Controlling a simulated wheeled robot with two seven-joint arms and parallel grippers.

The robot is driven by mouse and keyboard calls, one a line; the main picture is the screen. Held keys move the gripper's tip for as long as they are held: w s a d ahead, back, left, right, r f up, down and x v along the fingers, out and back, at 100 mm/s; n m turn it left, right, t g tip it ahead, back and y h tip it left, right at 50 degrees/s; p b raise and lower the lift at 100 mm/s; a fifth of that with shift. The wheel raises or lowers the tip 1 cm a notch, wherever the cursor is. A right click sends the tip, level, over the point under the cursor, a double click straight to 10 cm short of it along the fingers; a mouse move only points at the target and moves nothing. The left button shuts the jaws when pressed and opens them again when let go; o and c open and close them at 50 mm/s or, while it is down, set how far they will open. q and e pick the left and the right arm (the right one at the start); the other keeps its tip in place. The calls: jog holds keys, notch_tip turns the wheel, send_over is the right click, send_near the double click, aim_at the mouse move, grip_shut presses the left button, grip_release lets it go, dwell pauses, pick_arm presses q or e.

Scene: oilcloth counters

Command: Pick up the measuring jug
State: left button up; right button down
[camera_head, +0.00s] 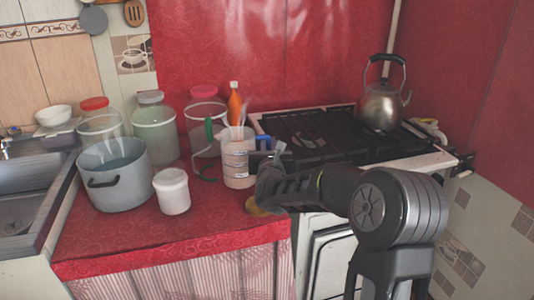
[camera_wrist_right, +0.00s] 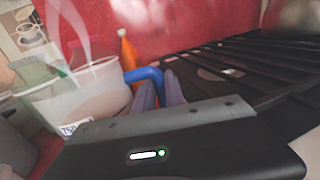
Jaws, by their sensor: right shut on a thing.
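The measuring jug (camera_head: 236,168) is a pale, translucent vessel with blue markings and a blue handle, at the right part of the red counter. In the right wrist view its body (camera_wrist_right: 90,95) is on the left and its blue handle (camera_wrist_right: 145,74) reaches between my fingers. My right gripper (camera_head: 268,152) comes in from the right and is shut on the handle; its fingers also show in the right wrist view (camera_wrist_right: 160,92). The jug looks upright; I cannot tell whether its base touches the counter. My left gripper is not in view.
A grey pot (camera_head: 118,178), a white tub (camera_head: 172,192) and several lidded jars crowd the counter left of the jug. An orange bottle (camera_head: 235,105) stands behind it. The stove (camera_head: 325,135) with a kettle (camera_head: 383,108) is right.

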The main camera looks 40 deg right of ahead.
notch_tip(320, 180, up, 7)
jog(key=shift+r, duration=0.2)
dwell(1.3)
